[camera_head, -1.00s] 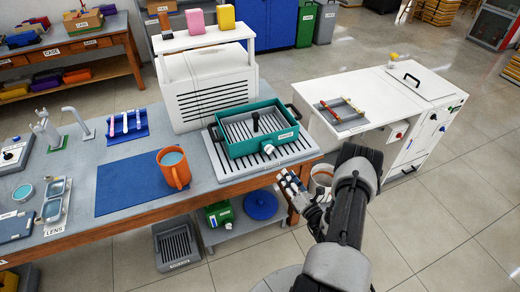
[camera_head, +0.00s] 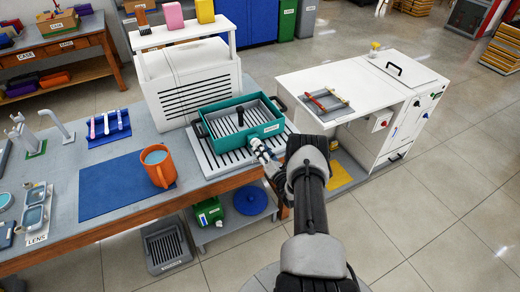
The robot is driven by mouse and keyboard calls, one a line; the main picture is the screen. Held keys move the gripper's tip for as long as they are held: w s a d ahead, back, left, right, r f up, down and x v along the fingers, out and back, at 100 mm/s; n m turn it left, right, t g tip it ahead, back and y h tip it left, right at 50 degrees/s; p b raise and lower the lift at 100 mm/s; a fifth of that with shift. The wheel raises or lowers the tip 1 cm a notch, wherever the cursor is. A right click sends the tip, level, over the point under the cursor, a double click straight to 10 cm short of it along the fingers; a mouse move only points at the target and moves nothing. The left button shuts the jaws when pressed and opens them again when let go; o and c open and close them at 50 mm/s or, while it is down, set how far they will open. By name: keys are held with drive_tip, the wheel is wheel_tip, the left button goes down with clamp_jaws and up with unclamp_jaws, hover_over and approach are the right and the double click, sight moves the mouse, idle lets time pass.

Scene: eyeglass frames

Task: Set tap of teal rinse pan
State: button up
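The teal rinse pan (camera_head: 217,133) sits on a grey ribbed drain tray (camera_head: 207,165) at the right end of the bench. A dark upright post stands inside the pan, and black handles show at its ends. The pan's tap, seen earlier as a white knob on the front wall, is now hidden or merged with my gripper (camera_head: 263,150). My gripper is at the pan's front wall, where the tap is. It looks close to or touching it; I cannot tell which. Its fingers are too small and overlapped to tell whether they are open or shut.
An orange mug (camera_head: 159,167) of liquid stands on a blue mat (camera_head: 110,191) left of the pan. A white slatted machine (camera_head: 190,85) stands behind it. A white cabinet (camera_head: 375,110) with a small tray is at the right. Open floor lies to the right.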

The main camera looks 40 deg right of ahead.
drive_tip(key=shift+x, duration=1.2)
drive_tip(key=shift+c, duration=0.3)
clamp_jaws()
